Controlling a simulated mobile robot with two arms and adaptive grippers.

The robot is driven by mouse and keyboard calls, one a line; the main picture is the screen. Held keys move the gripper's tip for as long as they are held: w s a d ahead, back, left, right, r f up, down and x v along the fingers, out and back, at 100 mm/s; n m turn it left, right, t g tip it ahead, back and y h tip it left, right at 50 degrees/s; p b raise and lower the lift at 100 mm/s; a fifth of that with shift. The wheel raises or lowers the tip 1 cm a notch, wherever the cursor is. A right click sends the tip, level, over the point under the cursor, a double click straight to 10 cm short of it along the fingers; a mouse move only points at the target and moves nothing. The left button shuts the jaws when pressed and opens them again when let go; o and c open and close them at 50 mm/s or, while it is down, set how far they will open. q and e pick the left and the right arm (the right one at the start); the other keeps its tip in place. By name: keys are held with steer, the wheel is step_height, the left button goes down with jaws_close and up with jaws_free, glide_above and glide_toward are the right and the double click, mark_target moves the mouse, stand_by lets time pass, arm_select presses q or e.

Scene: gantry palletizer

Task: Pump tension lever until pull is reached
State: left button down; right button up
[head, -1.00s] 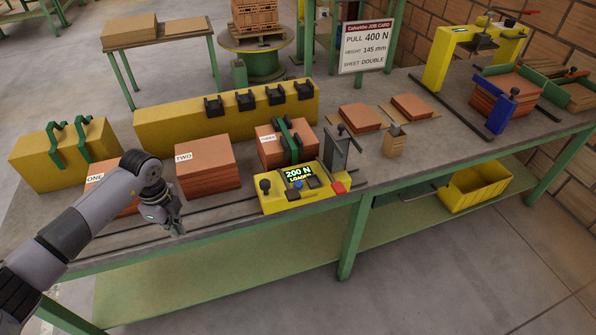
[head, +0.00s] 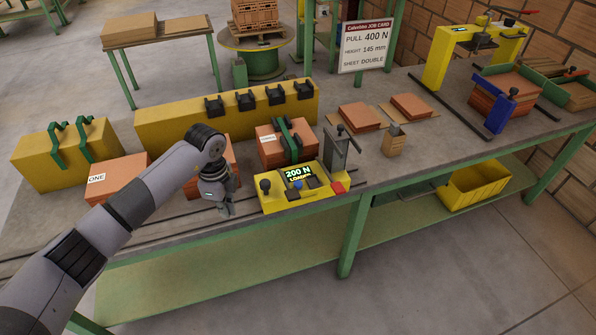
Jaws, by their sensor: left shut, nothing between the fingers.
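The yellow tension unit (head: 280,204) sits at the bench's front edge. Its display (head: 299,173) reads 200 N, with a second line too small to read surely. A black-knobbed lever (head: 265,186) stands at the unit's left end, and a grey upright post with a slanted handle (head: 337,152) stands behind its right end. I cannot tell which is the tension lever. The job card (head: 367,46) reads pull 400 N, height 145 mm, sheet double. My left gripper (head: 227,211) is shut and empty, pointing down just left of the unit, apart from it. My right gripper is not in view.
A green-strapped brick-red stack (head: 269,152) stands behind the unit. Stack ONE (head: 122,178) is at left; my arm mostly hides the stack beside it. A yellow rack with black clips (head: 180,128) runs behind. A small wooden block (head: 394,144) stands to the right.

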mark_target(293, 194)
arm_select(q)
steer(key=w+d+r+b, duration=0.1)
steer(key=d, duration=0.4)
steer(key=w+d+r+b, duration=0.1)
steer(key=w+d+b, duration=0.1)
steer(key=d, duration=0.4)
steer(key=w+d+r+b, duration=0.1)
steer(key=w+d+r, duration=0.1)
steer(key=d, duration=0.3)
steer(key=shift+d+r, duration=0.1)
steer(key=shift+d, duration=0.15)
steer(key=shift+d+r+b, duration=0.25)
steer(key=shift+d+b, duration=0.05)
steer(key=shift+d, duration=0.05)
